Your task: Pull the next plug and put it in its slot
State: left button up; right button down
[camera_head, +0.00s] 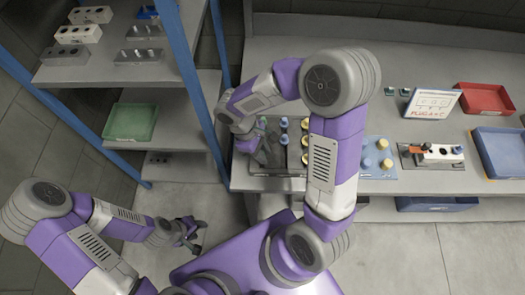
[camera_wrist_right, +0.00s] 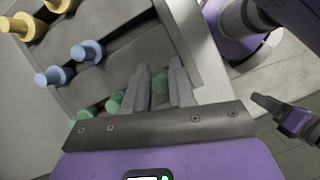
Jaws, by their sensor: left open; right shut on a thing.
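My right gripper (camera_head: 262,150) is over the left end of the plug board on the bench. In the right wrist view its fingers (camera_wrist_right: 160,95) are closed around a green plug (camera_wrist_right: 160,80); whether the plug is still seated in the board I cannot tell. Other green plugs (camera_wrist_right: 115,102) stand beside the fingers. Blue plugs (camera_wrist_right: 88,51) and yellow plugs (camera_wrist_right: 21,26) stand in neighbouring rows. In the head view the blue plugs (camera_head: 284,123) and yellow plugs (camera_head: 305,141) are right of the gripper. My left gripper (camera_head: 188,234) is open and empty, low left of the bench.
A second board with blue and yellow plugs (camera_head: 382,143) is partly hidden by my right arm. A white block (camera_head: 438,154) sits on a dark plate. A sign (camera_head: 432,103), red tray (camera_head: 485,98) and blue tray (camera_head: 482,150) are at right. A shelf rack with blue posts (camera_head: 185,70) stands left.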

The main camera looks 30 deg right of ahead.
jog(key=shift+f+b, duration=0.4)
jog(key=shift+f, duration=0.15)
jog(key=c, duration=0.9)
grip_release()
jog(key=shift+o, duration=0.2)
jog(key=p+v, duration=0.1)
jog(key=v, duration=0.6)
jog(key=shift+r+p, duration=0.3)
jog(key=shift+p, duration=0.1)
jog(key=shift+w+a, duration=0.1)
